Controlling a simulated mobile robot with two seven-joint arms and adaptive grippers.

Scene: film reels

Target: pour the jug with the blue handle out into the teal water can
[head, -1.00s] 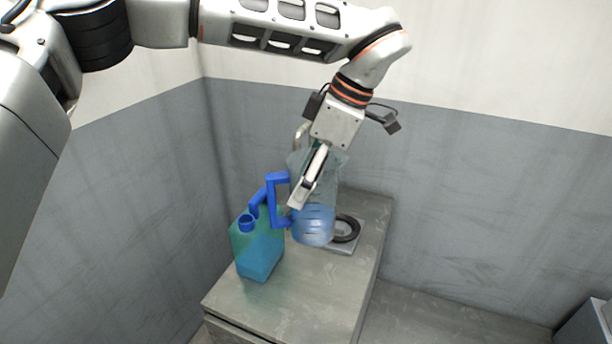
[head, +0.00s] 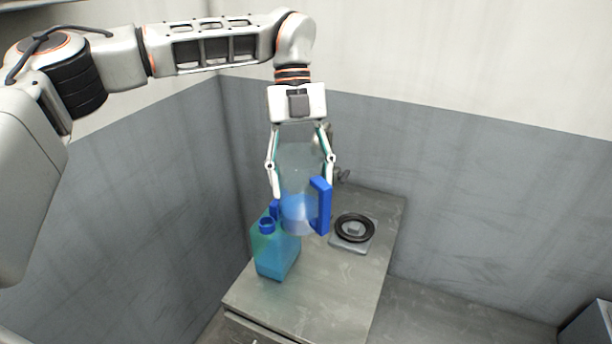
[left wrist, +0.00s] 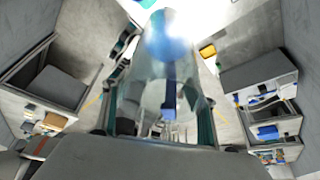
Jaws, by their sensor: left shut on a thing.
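The clear jug (head: 299,172) has a blue handle (head: 321,207) and blue liquid in its lower part. My left gripper (head: 302,190) is shut on the jug, a finger on either side of its body. The jug looks roughly upright, with the handle towards the right and front. The teal water can (head: 277,257) stands on the cabinet top, below and slightly left of the jug. The jug overlaps the can's back edge in the head view; I cannot tell whether they touch. The jug (left wrist: 165,70) also fills the middle of the left wrist view. My right gripper is out of view.
The cabinet top (head: 325,285) is clear in front and to the right of the can. Grey walls close in behind and left. A grey box (head: 592,325) stands at the far right.

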